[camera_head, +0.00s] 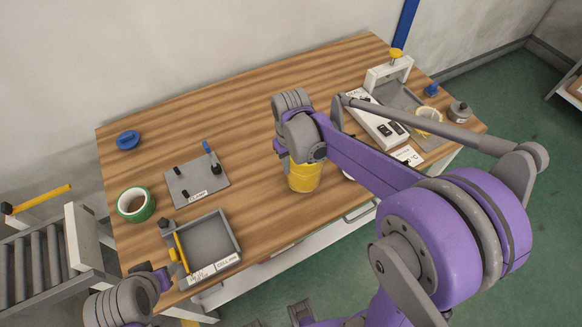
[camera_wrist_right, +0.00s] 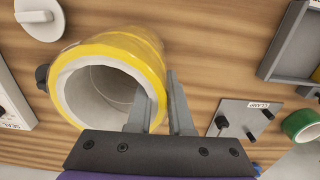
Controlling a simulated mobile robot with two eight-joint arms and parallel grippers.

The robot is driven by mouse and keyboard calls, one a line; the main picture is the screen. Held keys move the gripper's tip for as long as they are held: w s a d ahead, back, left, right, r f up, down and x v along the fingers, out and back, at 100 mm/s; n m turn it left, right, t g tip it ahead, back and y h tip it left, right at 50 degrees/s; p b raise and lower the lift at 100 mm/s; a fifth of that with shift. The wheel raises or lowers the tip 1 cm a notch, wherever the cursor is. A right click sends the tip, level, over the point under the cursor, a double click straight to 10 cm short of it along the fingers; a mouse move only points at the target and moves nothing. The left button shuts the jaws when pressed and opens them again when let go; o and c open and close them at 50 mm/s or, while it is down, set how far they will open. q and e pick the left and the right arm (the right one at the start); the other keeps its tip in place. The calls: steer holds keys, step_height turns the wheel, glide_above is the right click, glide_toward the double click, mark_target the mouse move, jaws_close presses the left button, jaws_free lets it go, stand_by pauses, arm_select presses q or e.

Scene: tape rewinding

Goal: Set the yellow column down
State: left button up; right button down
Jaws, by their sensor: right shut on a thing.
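The yellow column (camera_head: 304,178), a hollow cylinder with a white inner lining, is near the table's front middle in the head view. In the right wrist view the yellow column (camera_wrist_right: 125,45) shows its open end. My right gripper (camera_wrist_right: 163,95) is shut on its wall, one finger inside the bore and one outside. In the head view my right arm hides the column's top and the fingers. I cannot tell whether its base touches the table (camera_head: 250,110). My left gripper (camera_head: 165,277) is at the lower left beside a grey tray; its fingers are not clear.
The grey tray (camera_head: 236,225) and a clamp plate (camera_head: 190,188) lie left of the column. A green tape roll (camera_head: 134,204) and a blue disc (camera_head: 128,140) are farther left. A white sealing device (camera_head: 380,127) stands right. The table's back middle is clear.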

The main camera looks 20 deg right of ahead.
steer(key=shift+f, duration=0.75)
steer(key=shift+f, duration=0.15)
steer(key=c, duration=0.8)
jaws_free()
